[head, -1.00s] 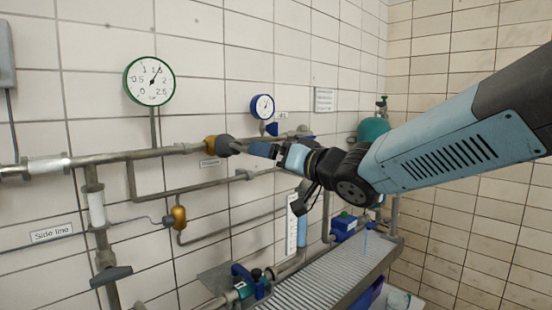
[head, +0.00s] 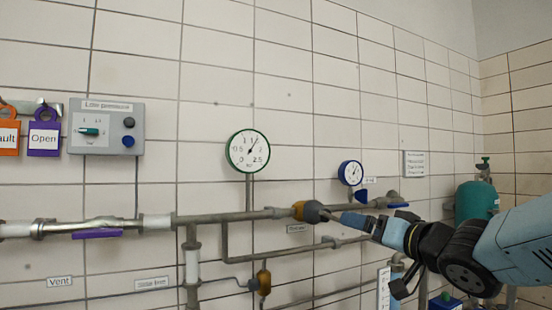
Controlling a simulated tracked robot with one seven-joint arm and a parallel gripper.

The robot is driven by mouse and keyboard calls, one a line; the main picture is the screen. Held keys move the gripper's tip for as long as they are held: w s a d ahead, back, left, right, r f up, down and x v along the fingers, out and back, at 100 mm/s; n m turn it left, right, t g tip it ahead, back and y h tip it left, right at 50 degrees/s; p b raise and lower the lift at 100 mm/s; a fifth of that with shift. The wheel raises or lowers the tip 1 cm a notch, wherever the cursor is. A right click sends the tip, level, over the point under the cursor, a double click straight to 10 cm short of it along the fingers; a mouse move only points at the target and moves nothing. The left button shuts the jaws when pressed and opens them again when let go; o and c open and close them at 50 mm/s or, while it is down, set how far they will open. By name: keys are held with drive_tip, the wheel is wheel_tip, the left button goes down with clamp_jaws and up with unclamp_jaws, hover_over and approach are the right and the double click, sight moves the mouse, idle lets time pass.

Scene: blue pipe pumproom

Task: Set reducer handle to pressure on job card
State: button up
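The reducer handle is a dark grey knob (head: 314,212) on a brass body (head: 299,210) in the upper pipe. My gripper (head: 338,217) reaches it from the right, its tip at or very near the knob. Its fingers are too small and too edge-on to show whether they are shut on it. A green-rimmed gauge (head: 248,152) stands above the pipe, left of the knob. Its needle points up and right, roughly around 1.5. A white printed sheet (head: 414,164) hangs on the wall at the right, possibly the job card; its text is unreadable.
A small blue-rimmed gauge (head: 350,173) and a blue handle (head: 361,196) are close above my gripper. A grey switch box (head: 107,127), orange tag (head: 8,137) and purple tag (head: 44,139) are at the left. A purple pipe lever (head: 97,234) is below. A green cylinder (head: 476,203) stands right.

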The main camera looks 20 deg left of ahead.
sight(332, 218)
idle(0.8)
wheel_tip(332, 218, up, 5)
drive_tip(key=w+d+m+g+h, duration=0.15)
drive_tip(key=m+g, duration=0.25)
drive_tip(key=m, duration=3)
drive_tip(key=x, duration=1.3)
drive_tip(key=shift+a+f, duration=0.15)
drive_tip(key=shift+f, duration=0.3)
